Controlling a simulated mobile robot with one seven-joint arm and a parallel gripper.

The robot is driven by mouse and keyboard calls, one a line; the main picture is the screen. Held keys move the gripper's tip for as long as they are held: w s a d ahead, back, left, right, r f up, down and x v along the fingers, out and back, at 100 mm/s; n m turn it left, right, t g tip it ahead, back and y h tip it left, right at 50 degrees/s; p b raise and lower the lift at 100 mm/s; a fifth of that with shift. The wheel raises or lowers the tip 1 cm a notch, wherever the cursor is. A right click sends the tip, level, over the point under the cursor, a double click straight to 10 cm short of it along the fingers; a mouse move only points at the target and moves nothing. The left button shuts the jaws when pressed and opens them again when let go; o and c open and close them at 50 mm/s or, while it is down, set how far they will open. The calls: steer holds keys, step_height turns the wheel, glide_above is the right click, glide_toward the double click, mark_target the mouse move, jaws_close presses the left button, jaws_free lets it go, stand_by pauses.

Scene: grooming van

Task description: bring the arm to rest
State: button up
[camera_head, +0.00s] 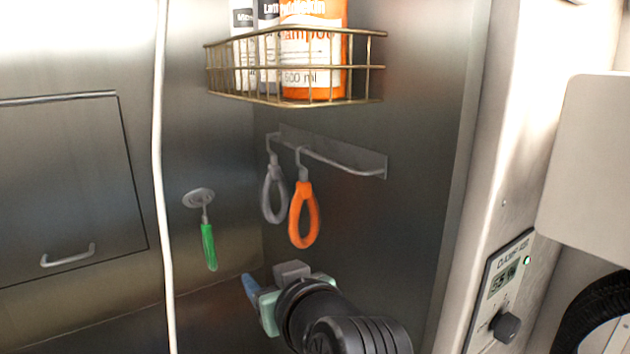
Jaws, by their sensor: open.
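My arm comes up from the lower right, with its black wrist in front of the lower steel wall. My gripper (270,281) is at the bottom middle of the picture, pointing away to the upper left. It is open, with a blue finger-like part on the left and a grey part on the right. It shows nothing clearly held between its fingers. It sits below the hanging orange loop and apart from it in the picture.
A wall rail (345,163) carries a grey loop (274,199) and an orange loop (304,215). A wire basket (227,69) with bottles is above. A green handle (209,247) hangs left. A white hose (161,180) and a control panel (505,290) flank the area.

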steer(key=s+d+r+m+t+h, duration=0.3)
steer(key=d+r+m+t+h, duration=0.2)
steer(key=d+h, duration=0.1)
steer(key=s+r+t, duration=0.5)
steer(key=s+r, duration=0.1)
steer(key=r, duration=0.6)
steer(key=s+r+t, duration=0.4)
steer(key=s+r, duration=0.3)
steer(key=r, duration=0.6)
steer(key=shift+a+t, duration=0.3)
steer(key=shift+t, duration=0.1)
steer(key=shift+f, duration=0.1)
